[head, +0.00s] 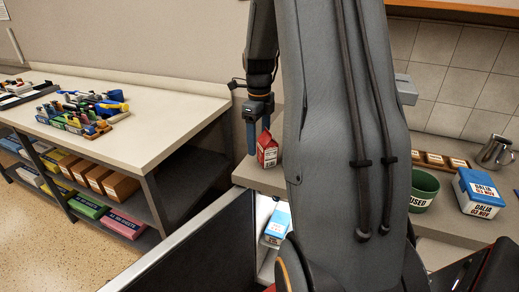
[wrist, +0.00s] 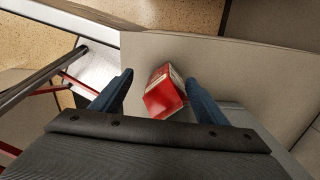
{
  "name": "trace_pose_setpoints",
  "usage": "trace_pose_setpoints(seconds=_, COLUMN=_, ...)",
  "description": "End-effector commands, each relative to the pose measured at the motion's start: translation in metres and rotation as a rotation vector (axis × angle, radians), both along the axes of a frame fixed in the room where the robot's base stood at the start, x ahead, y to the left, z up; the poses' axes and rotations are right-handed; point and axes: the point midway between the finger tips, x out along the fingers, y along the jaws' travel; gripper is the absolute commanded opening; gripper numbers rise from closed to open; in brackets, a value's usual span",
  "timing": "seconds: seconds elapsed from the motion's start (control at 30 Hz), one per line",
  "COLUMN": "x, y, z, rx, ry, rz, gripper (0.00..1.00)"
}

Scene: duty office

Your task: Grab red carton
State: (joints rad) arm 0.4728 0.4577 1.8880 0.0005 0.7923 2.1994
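The red carton (head: 267,150) is a small red and white milk-type carton near the left end of the counter (head: 252,178). In the wrist view the carton (wrist: 165,92) lies between my two blue fingers, nearer the right one, with a gap on the left. My gripper (wrist: 160,90) is open. In the head view my gripper (head: 257,138) points down right beside the carton, one finger at its left. Whether a finger touches the carton I cannot tell. My arm hides the middle of the counter.
A workbench (head: 140,110) with tools and shelf boxes stands at left. A blue-white carton (head: 276,225) sits lower down, below the counter. Right of my arm are a green pot (head: 423,190), a blue-lidded box (head: 478,193) and a metal jug (head: 495,152).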

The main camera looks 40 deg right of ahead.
Motion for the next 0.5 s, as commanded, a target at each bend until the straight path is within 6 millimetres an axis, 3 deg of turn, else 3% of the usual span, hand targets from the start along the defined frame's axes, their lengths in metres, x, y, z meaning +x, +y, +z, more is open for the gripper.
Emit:
trace_pose_setpoints(seconds=0.03, x=-0.006, y=0.004, z=-0.013, rx=0.008, ry=0.017, rz=0.0, gripper=0.66)
trace_pose_setpoints(seconds=0.17, x=-0.004, y=0.003, z=-0.027, rx=0.006, ry=0.011, rz=0.0, gripper=0.66)
trace_pose_setpoints(seconds=0.47, x=-0.002, y=0.002, z=-0.03, rx=0.002, ry=0.004, rz=0.001, gripper=0.66)
trace_pose_setpoints(seconds=0.5, x=-0.002, y=0.002, z=-0.03, rx=0.002, ry=0.004, rz=0.001, gripper=0.61)
